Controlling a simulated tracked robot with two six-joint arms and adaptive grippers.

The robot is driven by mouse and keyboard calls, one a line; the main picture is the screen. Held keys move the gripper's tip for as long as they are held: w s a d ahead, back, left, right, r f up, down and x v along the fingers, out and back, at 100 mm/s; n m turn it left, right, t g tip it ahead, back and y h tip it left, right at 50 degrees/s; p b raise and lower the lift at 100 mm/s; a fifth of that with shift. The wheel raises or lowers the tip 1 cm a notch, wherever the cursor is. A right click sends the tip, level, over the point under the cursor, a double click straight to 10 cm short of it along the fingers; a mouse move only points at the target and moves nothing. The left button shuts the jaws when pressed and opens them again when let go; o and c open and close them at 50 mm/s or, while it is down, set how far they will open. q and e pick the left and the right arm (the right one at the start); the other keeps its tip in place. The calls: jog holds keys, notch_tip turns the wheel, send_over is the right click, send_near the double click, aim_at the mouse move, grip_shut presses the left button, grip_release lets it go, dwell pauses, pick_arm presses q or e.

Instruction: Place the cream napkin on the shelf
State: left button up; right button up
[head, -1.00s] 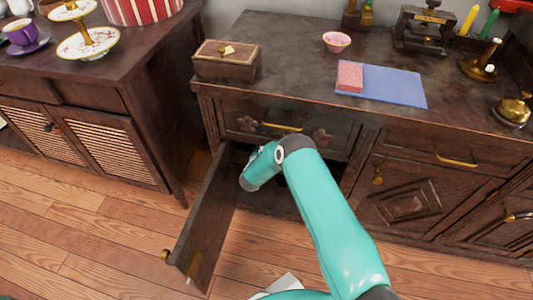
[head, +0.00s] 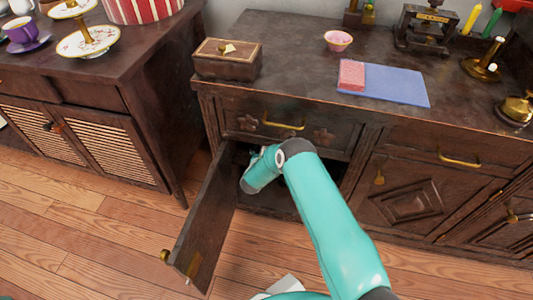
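I cannot make out a cream napkin in the head view. The low cabinet of the dark sideboard stands open, its door (head: 204,225) swung out to the left; its inside (head: 268,203) is dark. A teal arm, which looks like my right one, comes up from the bottom right and bends at its elbow into this opening. Its gripper end is mostly hidden behind the wrist inside the cabinet, so I cannot see its fingers or anything they hold. My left gripper is not in view.
On the sideboard top lie a blue cloth (head: 400,88) with a pink-red patterned block (head: 351,74), a wooden box (head: 228,60), a pink bowl (head: 338,40) and brass pieces. A second cabinet (head: 100,100) stands left. A small pale piece shows at the bottom edge, unclear.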

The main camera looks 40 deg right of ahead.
jog(key=shift+r, duration=0.15)
jog(key=shift+s+a+r+p, duration=0.1)
jog(key=shift+s+a+p, duration=0.05)
jog(key=shift+a+p, duration=0.15)
jog(key=p+v, duration=0.3)
jog(key=v, duration=0.7)
jog(key=s+a+f+m+g+y, duration=0.2)
jog(key=s+a+m+g, duration=0.15)
jog(key=s, duration=0.45)
jog(key=s+a+f+m+g+y, duration=0.2)
jog(key=s+g, duration=0.2)
jog(key=s, duration=0.4)
jog(key=s+a+f+m+g+y, duration=0.2)
jog(key=s+a+f+m+g, duration=0.15)
jog(key=s, duration=0.45)
jog(key=s+a+r+m+g+y, duration=0.2)
jog(key=s+a+r+m+y, duration=0.3)
jog(key=s+a+m+y, duration=0.45)
jog(key=w+a+r+m+t+h, duration=0.1)
jog(key=w+a+r+m+t, duration=0.2)
jog(key=m, duration=0.6)
jog(key=shift+w+a+m+t, duration=0.35)
jog(key=shift+w+t, duration=0.55)
jog(key=shift+w, duration=0.25)
